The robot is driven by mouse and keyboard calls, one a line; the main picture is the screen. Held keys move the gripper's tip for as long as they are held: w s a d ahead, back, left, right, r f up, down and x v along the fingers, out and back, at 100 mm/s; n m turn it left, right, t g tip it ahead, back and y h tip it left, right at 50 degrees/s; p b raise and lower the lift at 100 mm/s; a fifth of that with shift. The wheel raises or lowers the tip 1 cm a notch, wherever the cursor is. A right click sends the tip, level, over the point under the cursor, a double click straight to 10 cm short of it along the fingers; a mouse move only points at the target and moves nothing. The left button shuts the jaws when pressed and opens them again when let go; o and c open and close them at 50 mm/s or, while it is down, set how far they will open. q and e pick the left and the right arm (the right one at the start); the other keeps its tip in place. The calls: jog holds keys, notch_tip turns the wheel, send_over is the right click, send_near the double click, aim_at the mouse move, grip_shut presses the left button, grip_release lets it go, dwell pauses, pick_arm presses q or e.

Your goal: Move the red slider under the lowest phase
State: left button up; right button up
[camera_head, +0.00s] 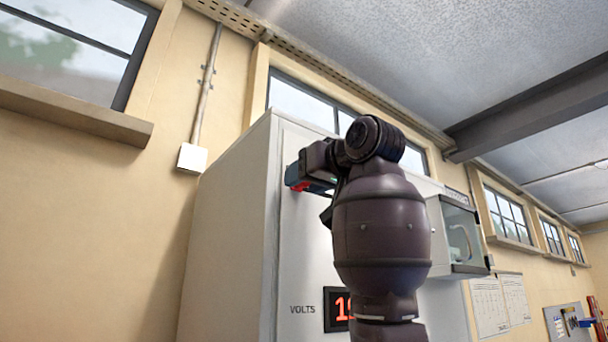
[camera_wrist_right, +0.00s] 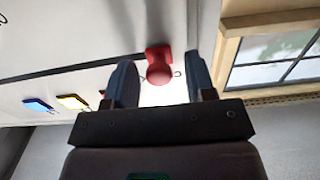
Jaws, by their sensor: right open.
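My right gripper (camera_head: 308,182) is raised at the upper front of a grey cabinet (camera_head: 232,240) in the head view. In the wrist view, my right gripper (camera_wrist_right: 160,68) is open, with one finger on each side of a red knob (camera_wrist_right: 159,66) on a square red base. The fingers look apart from the knob. Blue (camera_wrist_right: 38,105) and yellow (camera_wrist_right: 72,102) pieces sit on the panel to the left, and a small red piece (camera_wrist_right: 103,94) is mostly hidden behind the left finger. No phase labels are readable. My left gripper is out of view.
A lit red display (camera_head: 340,308) marked VOLTS is on the cabinet front, partly behind my right arm. A clear-fronted box (camera_head: 460,238) sticks out on the right. A window (camera_wrist_right: 278,55) lies beyond the panel edge in the wrist view.

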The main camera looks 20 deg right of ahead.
jog(key=shift+w, duration=0.25)
jog(key=shift+c, duration=0.3)
grip_shut()
